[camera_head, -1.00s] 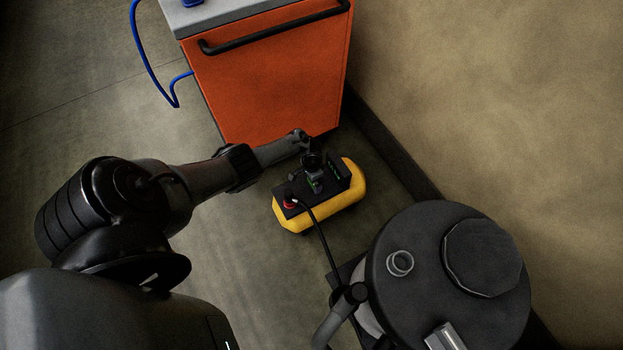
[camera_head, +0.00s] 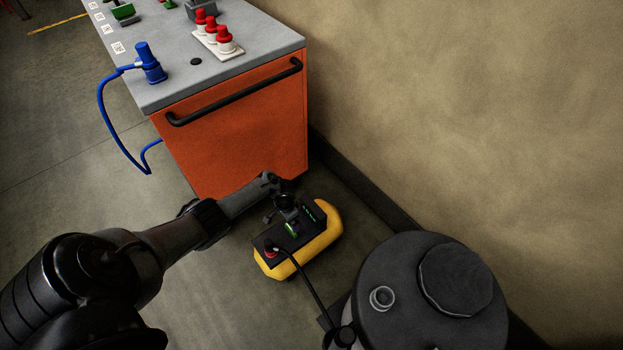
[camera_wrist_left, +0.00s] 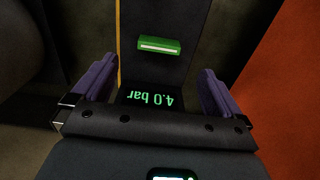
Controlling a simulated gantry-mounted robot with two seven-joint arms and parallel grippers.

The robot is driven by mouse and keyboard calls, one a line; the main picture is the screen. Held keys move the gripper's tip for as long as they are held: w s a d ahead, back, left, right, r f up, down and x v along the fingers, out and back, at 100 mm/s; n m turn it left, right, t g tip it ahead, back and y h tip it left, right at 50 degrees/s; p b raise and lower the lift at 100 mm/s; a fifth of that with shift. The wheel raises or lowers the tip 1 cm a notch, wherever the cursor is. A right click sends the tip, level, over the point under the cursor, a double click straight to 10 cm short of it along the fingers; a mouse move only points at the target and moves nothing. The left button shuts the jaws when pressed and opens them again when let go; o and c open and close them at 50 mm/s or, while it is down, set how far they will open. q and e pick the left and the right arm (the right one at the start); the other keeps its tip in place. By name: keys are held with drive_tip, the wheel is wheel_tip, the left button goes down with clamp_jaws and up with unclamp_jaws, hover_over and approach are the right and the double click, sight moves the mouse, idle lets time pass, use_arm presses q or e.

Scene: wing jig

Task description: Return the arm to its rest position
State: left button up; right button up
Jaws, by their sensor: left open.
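My left arm comes in from the left in the head view. Its gripper (camera_head: 287,212) is over the black top of a yellow compressor (camera_head: 322,238) on the floor. In the left wrist view the gripper (camera_wrist_left: 157,88) is open, its two purple finger pads apart. Between and beyond them show a green switch-like block (camera_wrist_left: 158,46) and a green "4.0 bar" readout (camera_wrist_left: 150,100) on the dark panel. Nothing is held between the pads. Whether the fingers touch the panel cannot be told. My right gripper is in neither view.
An orange cart (camera_head: 240,135) with a black handle (camera_head: 235,95) stands behind the compressor. Red-topped parts (camera_head: 211,27) and a blue hose fitting (camera_head: 150,64) are on its top. A dark round drum (camera_head: 430,300) is at lower right. A wall rises at right.

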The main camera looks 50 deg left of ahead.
use_arm(q)
drive_tip(key=s+d+r+m+t+y+p, duration=0.1)
drive_tip(key=s+d+r+m+t+p, duration=0.15)
drive_tip(key=d+r+p, duration=0.9)
drive_tip(key=s+d+r+b, duration=0.1)
drive_tip(key=s+d+r, duration=0.3)
drive_tip(key=d+r, duration=0.95)
drive_tip(key=s+d+r+t+h+p, duration=0.1)
drive_tip(key=s+r, duration=0.3)
drive_tip(key=r, duration=0.4)
drive_tip(key=s+d+r+p, duration=0.1)
drive_tip(key=s+r+p, duration=0.15)
drive_tip(key=r, duration=0.55)
wheel_tip(320, 180, up, 38)
drive_tip(key=s+p, duration=0.1)
drive_tip(key=p, duration=3.6)
drive_tip(key=shift+d+r+n, duration=0.15)
drive_tip(key=shift+d+n, duration=0.1)
drive_tip(key=shift+n, duration=0.1)
